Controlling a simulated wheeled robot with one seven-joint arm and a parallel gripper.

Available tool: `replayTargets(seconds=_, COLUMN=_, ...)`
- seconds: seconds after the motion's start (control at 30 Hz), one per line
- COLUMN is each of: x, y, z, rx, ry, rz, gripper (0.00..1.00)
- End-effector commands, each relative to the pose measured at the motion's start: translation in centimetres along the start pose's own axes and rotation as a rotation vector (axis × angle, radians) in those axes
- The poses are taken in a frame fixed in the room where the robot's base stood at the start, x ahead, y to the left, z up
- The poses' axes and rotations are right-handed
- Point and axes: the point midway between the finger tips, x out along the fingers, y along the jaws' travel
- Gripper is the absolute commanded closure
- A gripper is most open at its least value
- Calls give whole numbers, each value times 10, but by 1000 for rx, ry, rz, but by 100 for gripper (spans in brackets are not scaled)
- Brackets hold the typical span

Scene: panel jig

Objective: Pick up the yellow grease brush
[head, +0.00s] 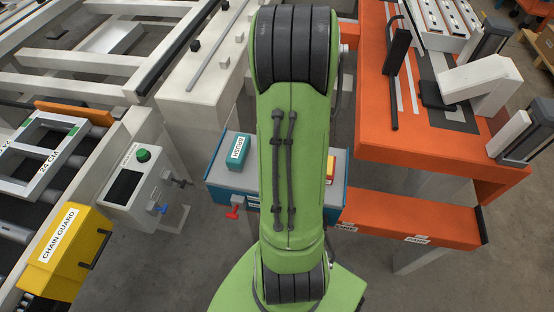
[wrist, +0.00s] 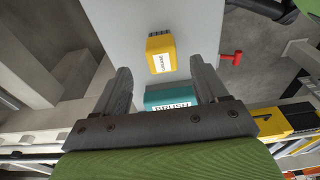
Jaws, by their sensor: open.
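The yellow grease brush (wrist: 160,43) lies on the grey top of a blue-sided stand (wrist: 118,22), with a white label and dark bristles at its far end. In the head view only a small part of the yellow brush (head: 331,168) shows at the right of my arm. A teal labelled brush (wrist: 170,95) lies nearer my gripper's base in the wrist view, and it shows at left on the stand in the head view (head: 237,152). My gripper (wrist: 160,65) is open and empty, its fingers on either side in the picture. My arm hides it in the head view.
A red valve handle (head: 234,212) sticks out of the stand's front. An orange bench (head: 440,150) stands right, a control box (head: 138,190) and yellow chain guard (head: 72,250) left. Grey floor lies in front.

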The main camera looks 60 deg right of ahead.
Motion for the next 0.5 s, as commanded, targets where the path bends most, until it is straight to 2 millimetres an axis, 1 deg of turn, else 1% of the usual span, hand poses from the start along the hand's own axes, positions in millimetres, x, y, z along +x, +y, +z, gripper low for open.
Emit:
replayTargets(seconds=0.03, x=10, y=0, z=0, rx=0, ry=-1, rz=-2, gripper=28)
replayTargets(seconds=0.17, x=23, y=0, z=0, rx=0, ry=-1, rz=-1, gripper=28)
replayTargets(seconds=0.33, x=57, y=-2, z=-2, rx=0, ry=0, rz=-3, gripper=28)
replayTargets(seconds=0.4, x=65, y=-1, z=-2, rx=0, ry=0, rz=-1, gripper=28)
replayTargets(seconds=0.5, x=68, y=-1, z=-2, rx=0, ry=0, rz=1, gripper=28)
